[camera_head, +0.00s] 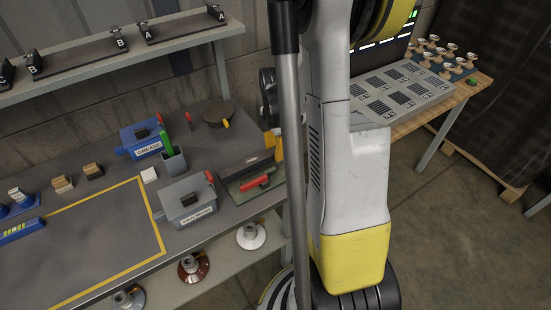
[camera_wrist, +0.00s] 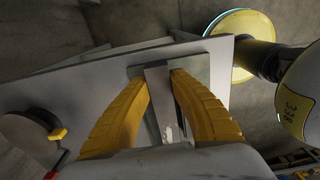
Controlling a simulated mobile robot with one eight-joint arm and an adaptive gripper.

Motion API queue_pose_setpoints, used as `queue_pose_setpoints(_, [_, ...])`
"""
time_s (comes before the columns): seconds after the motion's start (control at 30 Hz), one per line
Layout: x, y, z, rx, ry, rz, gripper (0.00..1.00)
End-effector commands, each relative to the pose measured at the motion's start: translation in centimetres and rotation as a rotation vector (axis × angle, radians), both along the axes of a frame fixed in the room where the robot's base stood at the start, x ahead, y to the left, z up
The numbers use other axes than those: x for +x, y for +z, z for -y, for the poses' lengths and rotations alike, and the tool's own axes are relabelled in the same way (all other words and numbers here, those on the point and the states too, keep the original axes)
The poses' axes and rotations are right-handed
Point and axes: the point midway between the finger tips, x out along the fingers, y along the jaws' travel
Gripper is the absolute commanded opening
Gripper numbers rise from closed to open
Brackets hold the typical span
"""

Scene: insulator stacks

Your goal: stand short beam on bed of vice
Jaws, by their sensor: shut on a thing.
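My gripper (camera_wrist: 160,78) is shut on a grey piece, the short beam (camera_wrist: 157,82), in the wrist view. The beam's end shows between the yellow fingertips; its length and tilt are hard to tell. A flat grey-green plate (camera_wrist: 196,70) lies beyond the fingertips, apparently part of the vice; whether the beam touches it I cannot tell. In the head view the vice (camera_head: 236,186), with a red handle, appears at the bench's right end. A yellow finger (camera_head: 278,147) shows just above it, and my arm hides most of the gripper and the beam.
A blue GREASE box (camera_head: 142,141), a grey lidded box (camera_head: 187,202), a pen cup (camera_head: 173,162) and a dark round disc (camera_head: 217,113) crowd the bench near the vice. A yellow-outlined area (camera_head: 95,245) at left is mostly clear. A shelf (camera_head: 120,50) runs above the bench.

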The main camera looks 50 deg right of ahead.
Motion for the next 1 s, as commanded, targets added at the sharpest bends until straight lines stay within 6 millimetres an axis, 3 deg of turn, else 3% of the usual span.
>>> queue_pose_setpoints(0.03, [0.0,-1.4,0.0,0.001,0.0,0.0,0.0])
queue_pose_setpoints(0.1, [0.0,-2.2,0.0,0.001,0.0,0.0,0.0])
queue_pose_setpoints(0.47, [0.0,-2.5,0.0,0.001,0.0,0.0,0.0])
queue_pose_setpoints(0.5, [0.0,-2.6,0.0,0.001,0.0,0.0,0.27])
queue_pose_setpoints(0.57, [0.0,-2.5,0.0,0.001,0.0,0.0,0.42])
queue_pose_setpoints(0.87, [-0.1,-2.4,0.0,0.001,0.0,0.0,0.42])
queue_pose_setpoints(1.0, [-0.1,-1.0,0.0,0.001,0.0,0.0,0.42])
